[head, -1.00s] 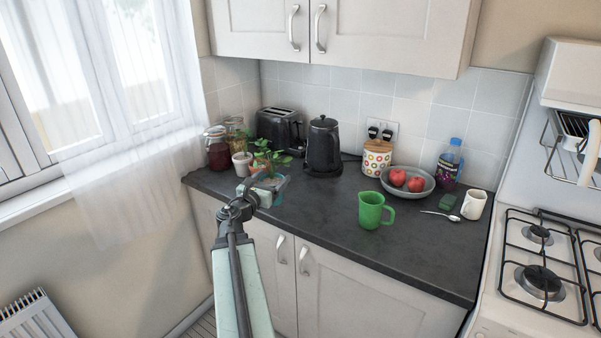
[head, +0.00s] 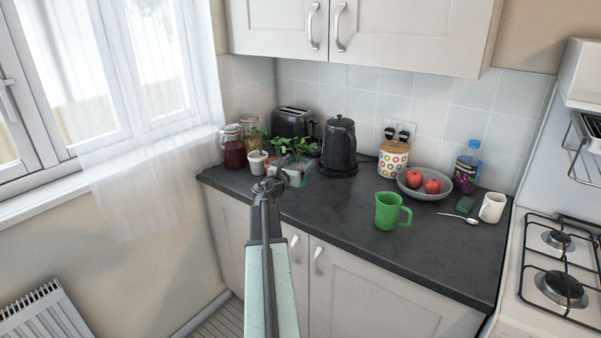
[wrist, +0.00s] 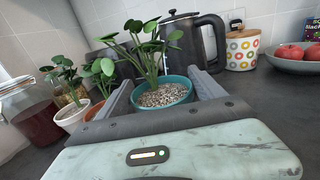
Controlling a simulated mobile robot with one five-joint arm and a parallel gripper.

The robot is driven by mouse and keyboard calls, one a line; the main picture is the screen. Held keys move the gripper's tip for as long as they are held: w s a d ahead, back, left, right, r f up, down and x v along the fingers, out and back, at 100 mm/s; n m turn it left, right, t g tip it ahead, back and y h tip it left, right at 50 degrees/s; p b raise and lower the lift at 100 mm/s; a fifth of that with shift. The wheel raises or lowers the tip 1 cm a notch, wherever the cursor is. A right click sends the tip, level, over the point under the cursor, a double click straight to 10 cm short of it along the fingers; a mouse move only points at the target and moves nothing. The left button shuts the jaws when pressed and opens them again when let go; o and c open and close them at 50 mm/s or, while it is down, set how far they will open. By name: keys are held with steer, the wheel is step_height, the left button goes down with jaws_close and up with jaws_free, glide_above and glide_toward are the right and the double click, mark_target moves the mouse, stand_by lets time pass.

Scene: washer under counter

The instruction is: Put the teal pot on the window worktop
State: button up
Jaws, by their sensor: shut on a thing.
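The teal pot (wrist: 165,97) holds a green leafy plant in pebbly soil and sits between the two fingers of my gripper (wrist: 160,100), which is shut on it. In the head view my gripper (head: 290,178) is over the left part of the dark worktop (head: 330,210), in front of the kettle. The pot (head: 303,180) is mostly hidden there behind my gripper. I cannot tell whether its base touches the worktop. The worktop runs from the window corner to the stove.
A white pot (wrist: 73,115) and a terracotta pot with plants stand left of the teal pot, near jars (head: 234,147). A black kettle (head: 339,147) and toaster (head: 293,122) stand behind. The front middle is clear.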

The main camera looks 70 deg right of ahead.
mark_target(302, 166)
step_height(302, 166, down, 4)
steer(key=b, duration=0.3)
steer(key=shift+s+d+b, duration=0.1)
steer(key=shift+s+b, duration=0.05)
steer(key=shift+b, duration=0.2)
steer(key=shift+w+r, duration=0.25)
steer(key=shift+f+b, duration=0.35)
steer(key=shift+f, duration=0.2)
steer(key=o, duration=1.8)
steer(key=shift+r+p, duration=0.85)
steer(key=a, duration=1.2)
steer(key=shift+w+a+f+b, duration=0.15)
steer(key=shift+w+f+b, duration=0.15)
